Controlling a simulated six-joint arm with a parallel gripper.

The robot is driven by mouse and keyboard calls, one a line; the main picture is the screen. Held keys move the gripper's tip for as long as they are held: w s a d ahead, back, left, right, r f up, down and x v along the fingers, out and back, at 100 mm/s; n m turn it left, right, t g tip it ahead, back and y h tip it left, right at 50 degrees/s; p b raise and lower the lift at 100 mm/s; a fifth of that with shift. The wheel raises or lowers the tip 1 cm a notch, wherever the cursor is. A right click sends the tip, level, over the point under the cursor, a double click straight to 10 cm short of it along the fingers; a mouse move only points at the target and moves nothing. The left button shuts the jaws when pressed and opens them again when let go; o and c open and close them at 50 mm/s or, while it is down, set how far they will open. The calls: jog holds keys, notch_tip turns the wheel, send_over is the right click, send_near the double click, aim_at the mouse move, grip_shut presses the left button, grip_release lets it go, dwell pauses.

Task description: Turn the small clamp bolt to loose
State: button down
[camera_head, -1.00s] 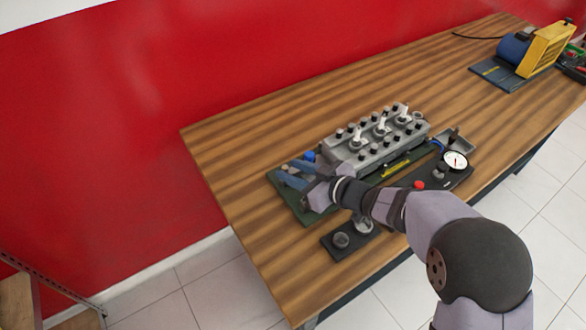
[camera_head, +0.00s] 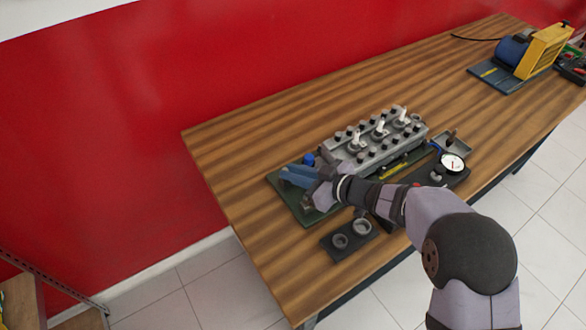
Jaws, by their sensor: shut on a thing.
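My gripper (camera_head: 297,176) is over the left end of the dark green board (camera_head: 300,214), just left of the grey engine block (camera_head: 345,148). A blue knob (camera_head: 309,159) shows just behind the fingers.
The engine block carries several black bolts and white-topped parts. In front lie a dark plate with two round sockets (camera_head: 340,240) and a gauge (camera_head: 453,163). A yellow and blue machine (camera_head: 540,50) stands at the far right. The table's left end is clear.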

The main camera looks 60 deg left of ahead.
jog(key=shift+w+r+n+g+p, duration=0.2)
jog(key=shift+n+g+p, duration=0.3)
jog(key=shift+p, duration=0.2)
jog(key=shift+w+a+f+n+g+h, duration=0.15)
jog(key=shift+f+n+g+h, duration=0.1)
jog(key=shift+n+g+h, duration=0.5)
jog(key=shift+w+a+f+n+g+h+b, duration=0.1)
jog(key=shift+n+g+h+b, duration=0.15)
jog(key=shift+n+g+b, duration=0.2)
jog(key=shift+w+n+g+h+b, duration=0.1)
jog(key=shift+n+g+h+b, duration=0.15)
jog(key=shift+n+g, duration=0.2)
jog(key=shift+r+n+g+h+b, duration=0.25)
jog(key=shift+n+g+b, duration=0.2)
jog(key=shift+b, duration=0.15)
jog(key=c, duration=1.7)
grip_release()
jog(key=shift+c, duration=0.2)
